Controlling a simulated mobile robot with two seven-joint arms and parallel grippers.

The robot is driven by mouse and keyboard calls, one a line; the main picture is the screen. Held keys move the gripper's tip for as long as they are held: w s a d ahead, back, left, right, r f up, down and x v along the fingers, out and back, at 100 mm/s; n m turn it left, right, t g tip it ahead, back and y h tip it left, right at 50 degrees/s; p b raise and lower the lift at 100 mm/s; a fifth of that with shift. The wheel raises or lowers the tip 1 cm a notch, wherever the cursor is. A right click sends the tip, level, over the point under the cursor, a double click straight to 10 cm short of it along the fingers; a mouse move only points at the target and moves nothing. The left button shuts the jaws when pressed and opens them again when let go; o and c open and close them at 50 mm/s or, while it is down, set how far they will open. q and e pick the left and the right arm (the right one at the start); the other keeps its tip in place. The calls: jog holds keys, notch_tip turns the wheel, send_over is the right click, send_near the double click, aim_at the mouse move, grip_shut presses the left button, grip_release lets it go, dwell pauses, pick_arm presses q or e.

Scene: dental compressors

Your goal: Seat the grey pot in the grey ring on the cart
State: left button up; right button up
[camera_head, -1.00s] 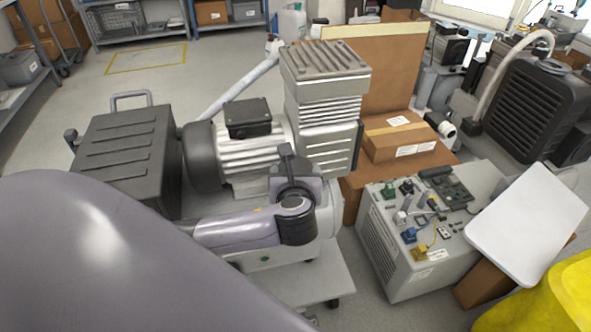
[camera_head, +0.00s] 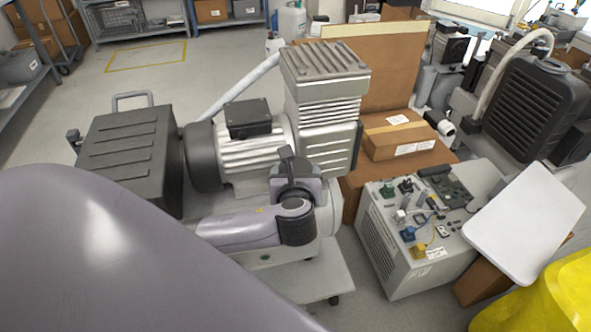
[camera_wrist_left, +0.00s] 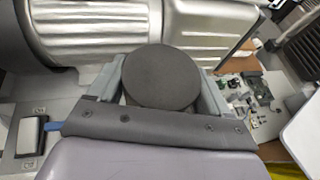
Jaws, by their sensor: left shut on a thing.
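The grey pot shows in the left wrist view as a dark round disc (camera_wrist_left: 160,78), top towards the camera. My left gripper (camera_wrist_left: 163,92) is shut on it, with a pale finger on either side. In the head view my left gripper (camera_head: 287,162) is in front of the ribbed compressor, above the cart (camera_head: 315,283). There the pot cannot be told apart from the dark gripper parts. I cannot make out the grey ring in either view; it may be hidden behind my arm or the pot. My right gripper is not in view.
The compressor (camera_head: 325,105) with its motor (camera_head: 243,150) stands close behind the gripper. A black ribbed case (camera_head: 125,150) is at left. A cardboard box (camera_head: 398,140) and a control unit (camera_head: 415,245) stand at right. Open floor lies at the far left.

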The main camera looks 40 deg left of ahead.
pick_arm(q)
jog(key=shift+f, duration=0.55)
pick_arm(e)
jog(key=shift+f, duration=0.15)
pick_arm(q)
jog(key=o, duration=1.4)
jog(key=shift+s+d+r+p, duration=0.25)
jog(key=shift+s+p, duration=0.1)
jog(key=shift+p, duration=0.05)
jog(key=p+v, duration=0.9)
jog(key=v, duration=0.1)
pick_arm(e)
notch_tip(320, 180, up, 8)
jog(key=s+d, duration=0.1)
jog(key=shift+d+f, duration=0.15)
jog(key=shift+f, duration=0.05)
